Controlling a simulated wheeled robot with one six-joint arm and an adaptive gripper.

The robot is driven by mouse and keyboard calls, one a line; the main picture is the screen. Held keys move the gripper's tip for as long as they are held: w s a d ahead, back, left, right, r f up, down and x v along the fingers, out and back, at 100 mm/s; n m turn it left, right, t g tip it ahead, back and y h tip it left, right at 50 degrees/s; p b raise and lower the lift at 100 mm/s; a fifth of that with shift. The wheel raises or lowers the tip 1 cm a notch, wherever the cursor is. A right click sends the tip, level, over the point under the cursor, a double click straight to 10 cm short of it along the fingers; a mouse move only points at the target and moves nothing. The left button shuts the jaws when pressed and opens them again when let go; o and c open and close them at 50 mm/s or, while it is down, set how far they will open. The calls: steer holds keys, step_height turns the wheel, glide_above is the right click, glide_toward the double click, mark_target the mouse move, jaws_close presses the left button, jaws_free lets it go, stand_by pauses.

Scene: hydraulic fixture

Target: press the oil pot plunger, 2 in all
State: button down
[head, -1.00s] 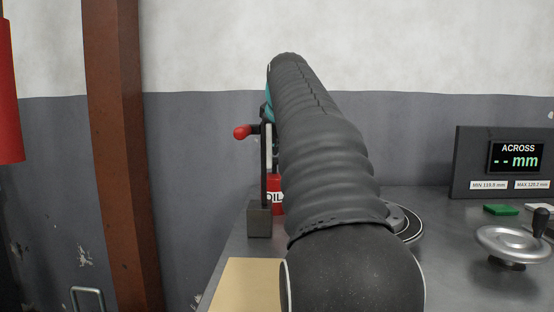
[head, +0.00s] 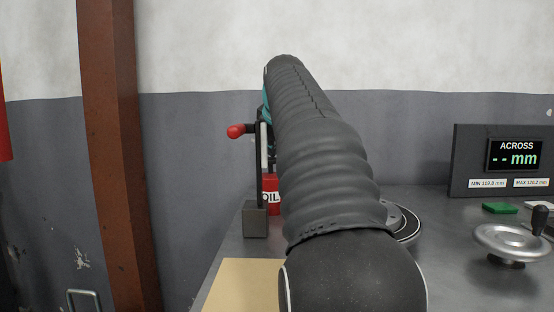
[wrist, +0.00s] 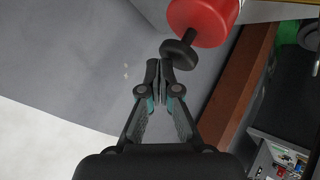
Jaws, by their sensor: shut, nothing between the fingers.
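The red oil pot (head: 270,197) with its "OIL" label stands on the bench, partly hidden behind my arm in the head view. In the wrist view the red pot body (wrist: 205,20) is at the top, with its black plunger cap (wrist: 180,56) toward my fingers. My gripper (wrist: 160,66) is shut and empty. Its fingertips are right at the edge of the plunger cap; I cannot tell whether they touch it. In the head view my gripper is hidden behind my arm.
A red-knobbed lever (head: 236,131) on a dark upright post stands left of the pot. A handwheel (head: 512,240), a green block (head: 499,208) and an ACROSS display (head: 500,160) are on the right. A brown column (head: 110,150) stands on the left.

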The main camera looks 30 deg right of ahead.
steer(key=shift+w+a+f+b, duration=0.15)
steer(key=shift+f+b, duration=0.25)
steer(key=shift+f, duration=1)
steer(key=shift+r, duration=0.1)
steer(key=shift+w+a+r+p, duration=0.1)
steer(key=shift+a+r+p, duration=0.15)
steer(key=shift+r+p, duration=0.7)
steer(key=shift+w+a+r+p, duration=0.1)
steer(key=shift+a+r+p, duration=0.15)
steer(key=shift+r+p, duration=0.65)
steer(key=shift+r, duration=0.2)
steer(key=shift+s+a+r, duration=0.15)
steer(key=shift+a+r, duration=0.05)
steer(key=shift+r, duration=0.3)
step_height(320, 180, up, 3)
steer(key=shift+d+r+p, duration=0.1)
steer(key=shift+r+p, duration=0.1)
steer(key=shift+p, duration=0.35)
steer(key=shift+d, duration=0.1)
